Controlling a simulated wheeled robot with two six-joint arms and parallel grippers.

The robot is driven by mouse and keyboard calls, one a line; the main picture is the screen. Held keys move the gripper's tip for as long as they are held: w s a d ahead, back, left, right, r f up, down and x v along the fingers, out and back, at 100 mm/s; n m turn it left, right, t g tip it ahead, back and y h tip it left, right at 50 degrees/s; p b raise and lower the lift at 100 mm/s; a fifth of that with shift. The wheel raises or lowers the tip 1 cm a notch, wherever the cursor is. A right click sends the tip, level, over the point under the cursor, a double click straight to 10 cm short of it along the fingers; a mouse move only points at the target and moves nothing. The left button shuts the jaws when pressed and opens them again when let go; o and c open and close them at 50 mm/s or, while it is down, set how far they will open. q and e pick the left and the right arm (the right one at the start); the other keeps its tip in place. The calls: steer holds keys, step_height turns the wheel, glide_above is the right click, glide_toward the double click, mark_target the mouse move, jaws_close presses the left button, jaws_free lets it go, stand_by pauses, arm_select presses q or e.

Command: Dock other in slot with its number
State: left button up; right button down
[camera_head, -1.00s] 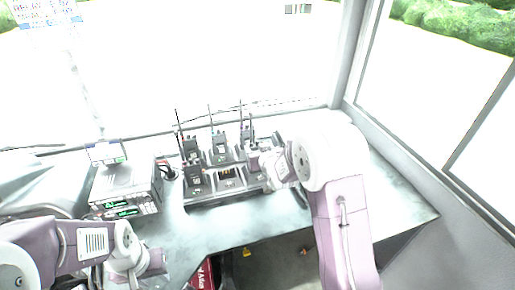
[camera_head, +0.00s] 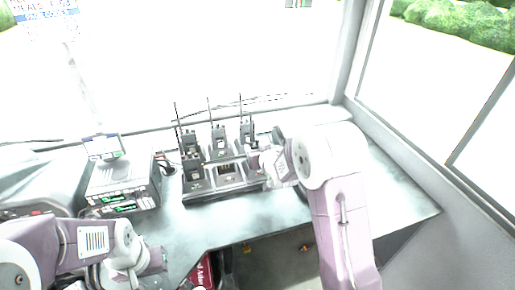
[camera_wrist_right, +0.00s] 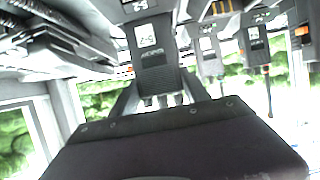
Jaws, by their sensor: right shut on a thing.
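A black multi-slot charger (camera_head: 226,187) stands on the desk with upright radios in it. A front-left radio (camera_head: 195,176) and back-row radios (camera_head: 219,143) sit in their slots; the front middle slot (camera_head: 227,169) is empty. My right gripper (camera_head: 264,160) is at the charger's right end, shut on a dark radio (camera_head: 253,142) held upright. In the right wrist view the held radio (camera_wrist_right: 160,78) shows a white number label, too small to read surely. A numbered label shows beyond it. I cannot tell if it is seated. My left gripper (camera_head: 152,262) is low at left, away from the charger; its jaws are unclear.
A radio console (camera_head: 122,190) with green displays and a small screen (camera_head: 103,147) stand left of the charger. A corded handset (camera_head: 164,165) is between them. The desk (camera_head: 225,222) is clear in front of the charger. Windows rise behind and at right.

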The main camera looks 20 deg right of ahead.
arm_select(q)
steer(key=shift+f, duration=0.2)
arm_select(e)
steer(key=shift+f, duration=0.15)
steer(key=shift+c, duration=2.2)
jaws_free()
steer(key=shift+s, duration=0.1)
steer(key=v, duration=0.9)
